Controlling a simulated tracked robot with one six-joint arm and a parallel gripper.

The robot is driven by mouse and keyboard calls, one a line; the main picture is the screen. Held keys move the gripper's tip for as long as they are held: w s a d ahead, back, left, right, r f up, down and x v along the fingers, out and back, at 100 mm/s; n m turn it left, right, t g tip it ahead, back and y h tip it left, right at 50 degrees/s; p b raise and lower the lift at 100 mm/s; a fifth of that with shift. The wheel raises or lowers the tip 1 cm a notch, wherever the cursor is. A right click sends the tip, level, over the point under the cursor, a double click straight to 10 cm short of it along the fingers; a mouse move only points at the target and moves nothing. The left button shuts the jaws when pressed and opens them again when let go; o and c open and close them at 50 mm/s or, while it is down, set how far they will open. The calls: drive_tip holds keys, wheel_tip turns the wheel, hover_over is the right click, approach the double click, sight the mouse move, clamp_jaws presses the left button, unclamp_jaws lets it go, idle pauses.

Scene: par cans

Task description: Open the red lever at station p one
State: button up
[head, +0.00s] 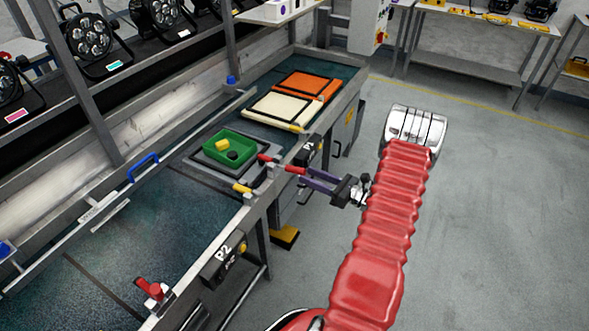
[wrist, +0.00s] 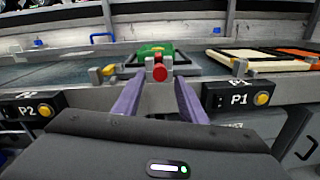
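The red lever (head: 293,170) at station P1 sticks out from the bench's front rail, beside the P1 box (head: 308,150). In the wrist view its round red end (wrist: 160,73) faces me, roughly centred between my fingers. My gripper (head: 304,177) has two purple fingers, spread apart, pointing at the lever from the aisle side. In the wrist view my gripper (wrist: 159,82) is open with gaps on both sides of the red end. I cannot tell how far the tips reach along the lever. The P1 box also shows at right in the wrist view (wrist: 240,97).
A yellow lever (head: 241,188) sits left of the red one. Behind is a green tray (head: 247,145) with small blocks. The P2 box (head: 222,258) and another red lever (head: 150,288) are nearer. Cream (head: 283,108) and orange (head: 318,84) panels lie beyond. The aisle floor is open.

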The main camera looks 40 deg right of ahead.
sight(294, 169)
drive_tip(key=x, duration=0.7)
drive_tip(key=shift+w, duration=0.2)
drive_tip(key=shift+c, duration=0.4)
clamp_jaws()
drive_tip(key=shift+d, duration=0.2)
